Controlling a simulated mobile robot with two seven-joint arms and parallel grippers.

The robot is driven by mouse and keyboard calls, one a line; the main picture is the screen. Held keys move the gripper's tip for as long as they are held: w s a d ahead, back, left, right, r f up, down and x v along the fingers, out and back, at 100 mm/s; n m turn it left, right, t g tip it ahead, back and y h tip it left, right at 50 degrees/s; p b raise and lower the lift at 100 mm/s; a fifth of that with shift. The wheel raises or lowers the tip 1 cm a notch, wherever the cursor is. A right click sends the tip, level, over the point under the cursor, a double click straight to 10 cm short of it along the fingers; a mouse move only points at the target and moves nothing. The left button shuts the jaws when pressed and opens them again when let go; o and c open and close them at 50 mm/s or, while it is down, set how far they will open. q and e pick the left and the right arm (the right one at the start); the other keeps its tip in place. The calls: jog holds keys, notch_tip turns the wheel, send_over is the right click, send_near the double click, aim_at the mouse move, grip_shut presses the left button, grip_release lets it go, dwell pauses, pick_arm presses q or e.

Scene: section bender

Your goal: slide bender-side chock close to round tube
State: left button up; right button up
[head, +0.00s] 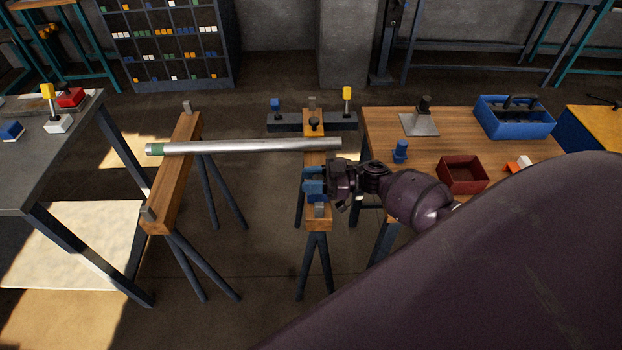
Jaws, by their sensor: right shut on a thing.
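The round tube (245,146) is silver with a green band at its left end. It lies level across two wooden-topped trestles. A blue chock (312,187) sits on the wooden beam of the right trestle (314,223), on the near side of the tube. A small gap shows between chock and tube. My right gripper (326,182) comes in from the right and is shut on the blue chock, hiding part of it. My left gripper is out of view.
The left trestle (172,190) carries grey end stops. A dark bar with a yellow-topped post (347,98) stands behind the right trestle. A wooden table (440,144) at right holds a red bin (462,174) and a blue toolbox (514,116). A grey bench (45,150) stands at left.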

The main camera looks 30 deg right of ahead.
jog(key=shift+w+d+f, duration=0.1)
jog(key=shift+w+d, duration=0.15)
jog(key=shift+w, duration=0.05)
jog(key=w+d+b, duration=0.2)
jog(key=w, duration=0.1)
jog(key=w+d+b, duration=0.2)
jog(key=w, duration=0.1)
jog(key=w+d+b, duration=0.2)
jog(key=w, duration=0.2)
jog(key=shift+d+f+b, duration=0.1)
jog(key=shift+f+b, duration=0.15)
jog(key=shift+b, duration=0.1)
jog(key=shift+w+d+r, duration=0.2)
jog(key=shift+w, duration=0.2)
jog(key=shift+r, duration=0.1)
jog(key=o, duration=0.7)
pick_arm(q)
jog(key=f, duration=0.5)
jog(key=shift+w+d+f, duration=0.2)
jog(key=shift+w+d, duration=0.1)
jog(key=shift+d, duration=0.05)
pick_arm(e)
jog(key=shift+r, duration=0.1)
